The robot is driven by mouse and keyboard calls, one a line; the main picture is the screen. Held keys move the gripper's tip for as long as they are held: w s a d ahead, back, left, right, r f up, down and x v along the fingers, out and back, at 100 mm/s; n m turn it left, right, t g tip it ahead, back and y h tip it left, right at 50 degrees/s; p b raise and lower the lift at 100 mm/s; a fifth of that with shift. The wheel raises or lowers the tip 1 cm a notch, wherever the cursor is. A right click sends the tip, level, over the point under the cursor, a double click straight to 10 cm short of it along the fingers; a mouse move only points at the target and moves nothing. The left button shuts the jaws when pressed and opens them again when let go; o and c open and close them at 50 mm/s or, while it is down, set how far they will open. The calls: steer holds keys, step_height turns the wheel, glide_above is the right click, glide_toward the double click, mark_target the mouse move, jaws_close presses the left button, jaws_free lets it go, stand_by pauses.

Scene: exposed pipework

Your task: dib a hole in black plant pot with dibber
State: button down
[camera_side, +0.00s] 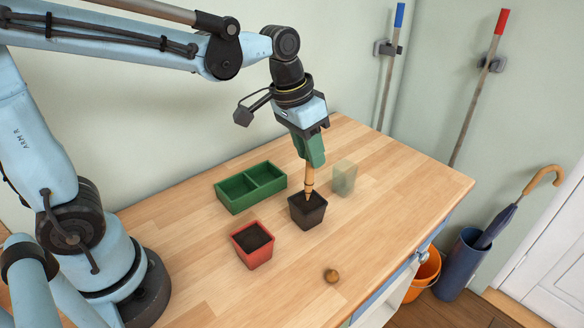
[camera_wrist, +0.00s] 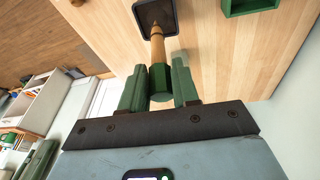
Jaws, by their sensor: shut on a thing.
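The black plant pot (camera_side: 307,213), filled with dark soil, stands upright on the wooden table. My gripper (camera_side: 310,160) is above the pot, its green fingers shut on the wooden dibber (camera_side: 309,180). The dibber points down with its tip at the soil inside the pot; I cannot tell how deep the tip is. In the wrist view, my gripper (camera_wrist: 160,88) holds the dibber (camera_wrist: 158,50) by its green end, and its tip lies over the black pot (camera_wrist: 146,14) at the top edge.
A red pot (camera_side: 252,247) with soil stands front left of the black pot. A green two-part tray (camera_side: 250,187) is behind it. A translucent greenish block (camera_side: 344,178) stands to the right. A small brown round object (camera_side: 331,276) lies near the front edge. The table's right side is clear.

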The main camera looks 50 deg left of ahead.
steer(key=shift+f, duration=1.3)
stand_by(6.7)
